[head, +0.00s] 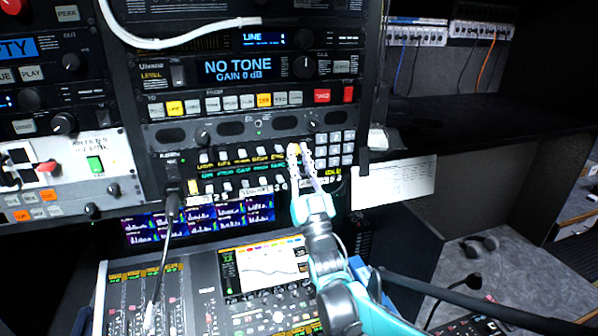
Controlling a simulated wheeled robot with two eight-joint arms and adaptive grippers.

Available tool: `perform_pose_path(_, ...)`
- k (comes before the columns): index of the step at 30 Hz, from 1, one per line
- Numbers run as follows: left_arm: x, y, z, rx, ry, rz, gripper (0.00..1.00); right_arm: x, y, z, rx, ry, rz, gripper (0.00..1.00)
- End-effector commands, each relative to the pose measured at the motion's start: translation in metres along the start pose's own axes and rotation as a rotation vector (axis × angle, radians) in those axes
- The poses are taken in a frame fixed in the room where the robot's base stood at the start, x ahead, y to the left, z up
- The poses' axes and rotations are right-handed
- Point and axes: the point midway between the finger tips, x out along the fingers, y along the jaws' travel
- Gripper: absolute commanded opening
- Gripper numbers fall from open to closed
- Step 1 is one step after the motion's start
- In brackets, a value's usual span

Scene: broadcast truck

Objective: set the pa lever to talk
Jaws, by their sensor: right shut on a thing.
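The intercom panel (180,172) has a row of small levers over two lines of yellow and green labels, too small to read surely. My right gripper (300,150) is at the right end of this row, just left of the grey keypad (335,150). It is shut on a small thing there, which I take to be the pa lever. The fingers hide the lever, so its position and label cannot be seen. My left gripper is not in view.
A black plug and cable (173,203) hang from the panel's left side. A gooseneck microphone (472,284) is at lower right. A mixing console (200,290) lies below the rack. A paper sheet (400,182) hangs right of the keypad. The "NO TONE" display (238,68) is above.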

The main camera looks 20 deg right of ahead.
Motion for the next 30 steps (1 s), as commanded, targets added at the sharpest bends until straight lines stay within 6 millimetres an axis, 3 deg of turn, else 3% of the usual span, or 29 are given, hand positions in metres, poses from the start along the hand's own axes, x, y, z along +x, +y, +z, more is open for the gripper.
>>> perform_pose_path(1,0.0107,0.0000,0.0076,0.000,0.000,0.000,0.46,-0.0042,0.0000,0.0073,0.000,0.030,0.000,0.00)
perform_pose_path(5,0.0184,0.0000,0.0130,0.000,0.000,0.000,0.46,-0.0033,-0.0001,0.0074,-0.001,0.093,0.000,0.00)
perform_pose_path(17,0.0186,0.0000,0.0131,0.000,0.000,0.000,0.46,-0.0016,-0.0002,0.0048,-0.001,0.117,0.000,0.00)
perform_pose_path(18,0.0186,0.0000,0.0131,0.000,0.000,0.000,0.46,-0.0016,-0.0002,0.0048,-0.001,0.117,0.000,0.22)
perform_pose_path(30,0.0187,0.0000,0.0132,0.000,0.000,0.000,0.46,-0.0087,0.0000,0.0059,0.000,0.116,0.000,0.22)
